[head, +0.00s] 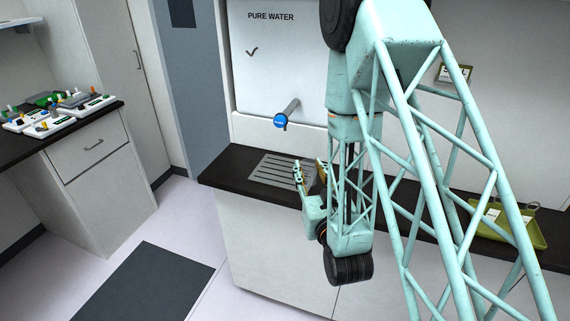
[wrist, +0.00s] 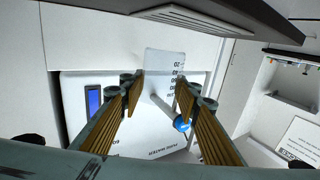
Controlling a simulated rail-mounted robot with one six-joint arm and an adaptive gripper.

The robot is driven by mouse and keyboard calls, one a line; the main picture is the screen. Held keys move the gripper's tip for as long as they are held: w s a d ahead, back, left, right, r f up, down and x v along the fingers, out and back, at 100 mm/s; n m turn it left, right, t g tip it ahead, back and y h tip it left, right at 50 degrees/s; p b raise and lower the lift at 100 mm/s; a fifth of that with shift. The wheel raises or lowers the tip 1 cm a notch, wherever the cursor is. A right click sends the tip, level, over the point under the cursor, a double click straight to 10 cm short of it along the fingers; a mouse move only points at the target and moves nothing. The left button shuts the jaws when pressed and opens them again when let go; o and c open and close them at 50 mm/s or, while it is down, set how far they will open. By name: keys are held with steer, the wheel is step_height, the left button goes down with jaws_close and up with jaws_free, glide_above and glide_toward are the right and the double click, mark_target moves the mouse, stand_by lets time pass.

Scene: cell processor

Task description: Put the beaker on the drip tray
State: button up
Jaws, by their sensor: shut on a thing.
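The beaker (wrist: 165,63) is clear, with dark graduation marks, and shows between my fingers in the wrist view. My gripper (wrist: 158,88) is shut on it, with one ribbed finger on each side. In the head view my gripper (head: 310,176) is just right of the drip tray, over the counter; I cannot make out the beaker there. The drip tray (head: 268,170) is a grey slotted plate set in the dark counter below the water tap. Its edge also shows at the top of the inverted wrist view (wrist: 180,17). My gripper covers its right part in the head view.
The tap with a blue end (head: 281,120) sticks out from the pure water unit (head: 270,55) above the tray; it also shows beyond the beaker in the wrist view (wrist: 181,124). A green tray (head: 530,231) stands on the counter (head: 228,165) at right.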

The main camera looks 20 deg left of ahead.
steer(key=b, duration=0.3)
steer(key=shift+w+a, duration=0.1)
steer(key=shift+a, duration=0.1)
steer(key=w+a, duration=0.2)
steer(key=a, duration=0.1)
steer(key=w+a, duration=0.3)
steer(key=w+a+f+b, duration=0.1)
steer(key=w+a, duration=0.2)
steer(key=shift+a+f, duration=0.1)
steer(key=shift+a, duration=0.2)
stand_by(0.3)
steer(key=shift+w+a, duration=0.2)
steer(key=shift+w+a+f, duration=0.1)
steer(key=shift+a+f, duration=0.05)
steer(key=shift+f, duration=0.1)
steer(key=shift+f+b, duration=0.65)
steer(key=shift+f, duration=0.9)
steer(key=shift+f, duration=0.1)
steer(key=o, duration=1.2)
steer(key=shift+c, duration=0.2)
